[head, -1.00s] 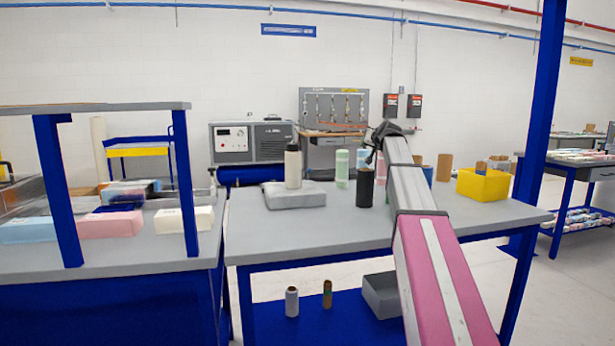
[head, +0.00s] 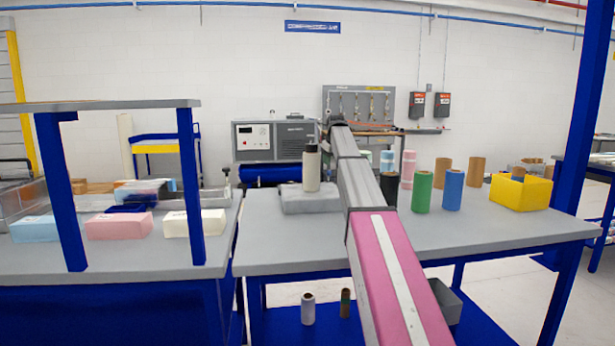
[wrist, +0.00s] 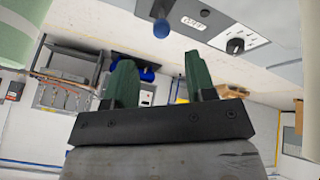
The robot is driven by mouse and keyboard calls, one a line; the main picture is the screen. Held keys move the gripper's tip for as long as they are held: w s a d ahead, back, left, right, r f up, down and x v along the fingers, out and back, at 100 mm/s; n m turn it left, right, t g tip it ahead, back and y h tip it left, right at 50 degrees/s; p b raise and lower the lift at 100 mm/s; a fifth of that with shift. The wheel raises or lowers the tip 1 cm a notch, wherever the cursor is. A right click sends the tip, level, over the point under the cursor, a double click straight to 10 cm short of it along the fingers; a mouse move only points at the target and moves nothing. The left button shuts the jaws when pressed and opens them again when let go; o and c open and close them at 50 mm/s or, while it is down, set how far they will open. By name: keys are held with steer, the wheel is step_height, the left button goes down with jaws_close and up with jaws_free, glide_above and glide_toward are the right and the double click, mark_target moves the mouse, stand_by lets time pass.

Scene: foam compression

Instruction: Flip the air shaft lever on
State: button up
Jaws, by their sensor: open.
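In the wrist view, a blue ball-ended lever (wrist: 162,28) hangs from a dark mount at the top centre, beside a grey panel (wrist: 262,35) with a small white label and a black knob. I take this for the air shaft lever; the label is too small to read surely. My gripper (wrist: 160,75) shows two green fingers set apart with nothing between them. The lever's ball appears beyond the fingertips, between them in the picture, with no visible contact. In the head view my arm hides most of my gripper (head: 338,121), and I cannot make out the lever there.
A grey table (head: 480,235) carries a grey block (head: 310,200) with a bottle (head: 312,168), several coloured rolls and a yellow bin (head: 521,192). A bench with foam blocks (head: 119,226) stands left. A grey machine (head: 275,140) stands by the back wall.

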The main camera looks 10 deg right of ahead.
mark_target(328, 178)
steer(key=x, duration=1.1)
steer(key=shift+w+a+f, duration=0.15)
jaws_close()
